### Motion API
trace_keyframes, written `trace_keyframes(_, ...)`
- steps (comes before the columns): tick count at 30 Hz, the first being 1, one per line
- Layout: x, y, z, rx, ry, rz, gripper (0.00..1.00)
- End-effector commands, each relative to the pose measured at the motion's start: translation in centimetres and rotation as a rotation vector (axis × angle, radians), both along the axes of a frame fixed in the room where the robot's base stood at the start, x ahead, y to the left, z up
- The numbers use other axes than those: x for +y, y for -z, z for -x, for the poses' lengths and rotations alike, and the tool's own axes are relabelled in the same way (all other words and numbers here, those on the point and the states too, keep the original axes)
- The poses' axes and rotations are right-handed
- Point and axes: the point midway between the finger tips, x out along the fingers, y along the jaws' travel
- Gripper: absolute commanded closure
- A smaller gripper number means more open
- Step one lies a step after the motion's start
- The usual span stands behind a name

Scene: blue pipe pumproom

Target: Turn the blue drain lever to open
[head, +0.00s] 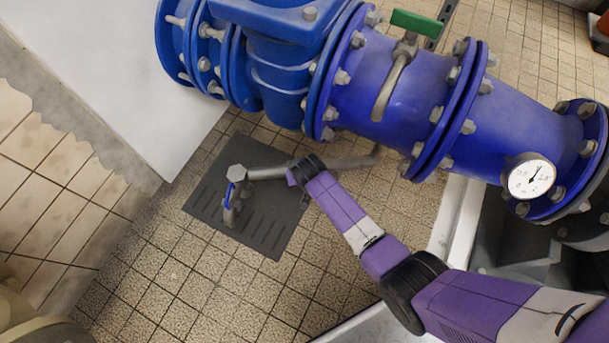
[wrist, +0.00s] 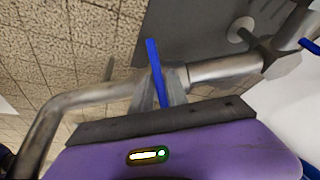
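A grey drain pipe (head: 345,163) runs low over the floor, with an elbow and a short outlet at its left end. A slim blue lever (head: 230,193) shows beside that outlet in the head view. In the wrist view, a blue lever (wrist: 156,73) stands on a grey valve body mid-pipe, just beyond my gripper's dark front edge; a second blue piece (wrist: 310,46) shows past the elbow at the right.
A large blue flanged pipe (head: 390,90) crosses above, with a green-handled valve (head: 415,22) and a round gauge (head: 530,178). A dark slotted floor grate (head: 268,222) lies under the drain outlet. A white wall (head: 110,70) stands at left.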

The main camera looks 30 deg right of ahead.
Motion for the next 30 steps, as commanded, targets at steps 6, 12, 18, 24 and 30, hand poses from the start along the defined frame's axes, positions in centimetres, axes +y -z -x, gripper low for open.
trace_keyframes(6,0.03,0.0,0.02,0.001,-0.002,0.002,1.0)
trace_keyframes(12,0.08,-0.06,-0.01,0.011,-0.031,0.028,1.0)
trace_keyframes(18,0.12,-0.05,0.04,0.039,-0.111,0.104,1.0)
trace_keyframes(24,0.22,-0.01,0.03,0.08,-0.234,0.219,1.0)
trace_keyframes(30,0.3,0.06,0.02,0.125,-0.369,0.346,1.0)
